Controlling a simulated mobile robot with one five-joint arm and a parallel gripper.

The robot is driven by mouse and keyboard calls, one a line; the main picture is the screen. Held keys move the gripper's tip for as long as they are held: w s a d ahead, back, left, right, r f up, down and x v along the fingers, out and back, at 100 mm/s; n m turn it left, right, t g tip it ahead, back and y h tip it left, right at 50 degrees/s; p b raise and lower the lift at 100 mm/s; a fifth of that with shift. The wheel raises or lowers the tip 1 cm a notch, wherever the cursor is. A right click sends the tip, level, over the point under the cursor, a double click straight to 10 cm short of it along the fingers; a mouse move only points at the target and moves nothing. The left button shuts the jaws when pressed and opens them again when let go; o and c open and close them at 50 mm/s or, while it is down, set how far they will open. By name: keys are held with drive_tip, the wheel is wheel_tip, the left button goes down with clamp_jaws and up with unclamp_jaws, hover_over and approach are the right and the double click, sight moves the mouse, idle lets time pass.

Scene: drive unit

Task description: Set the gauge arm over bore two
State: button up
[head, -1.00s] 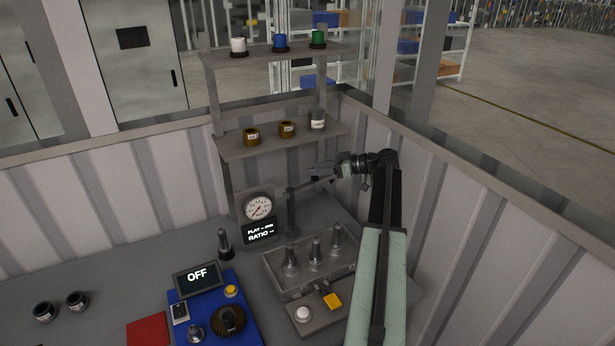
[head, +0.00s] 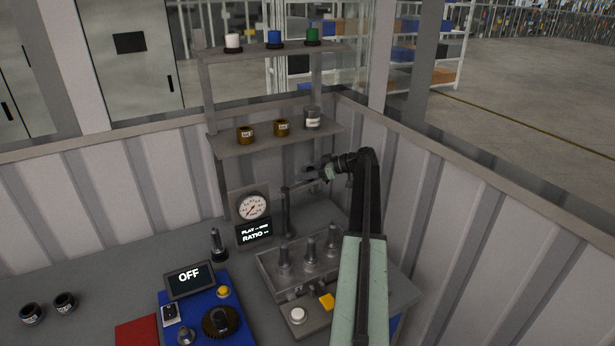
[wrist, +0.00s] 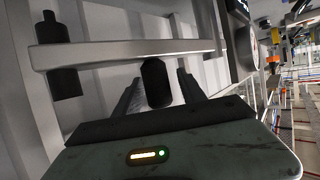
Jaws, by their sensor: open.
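The gauge arm (head: 303,185) is a thin bar on an upright post (head: 287,215) behind the metal block. It points right toward the wall, away from the block's row of uprights. In the wrist view the bar (wrist: 120,53) crosses ahead, with a dark knob (wrist: 156,84) below it and a dark cylinder (wrist: 60,58) at its left end. My gripper (head: 314,171) is open at the bar's outer part; in the wrist view its fingers (wrist: 160,92) lie on either side of the knob. I cannot tell whether they touch it. Three metal uprights (head: 310,249) stand on the block (head: 268,270).
A dial gauge (head: 253,207) with a display (head: 255,234) stands left of the post. A blue unit (head: 200,305) reading OFF is at front left. A shelf (head: 225,142) with jars rises behind. The ribbed wall (head: 440,210) is close on the right.

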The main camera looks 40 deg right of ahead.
clamp_jaws()
drive_tip(key=shift+a, duration=0.1)
idle(1.2)
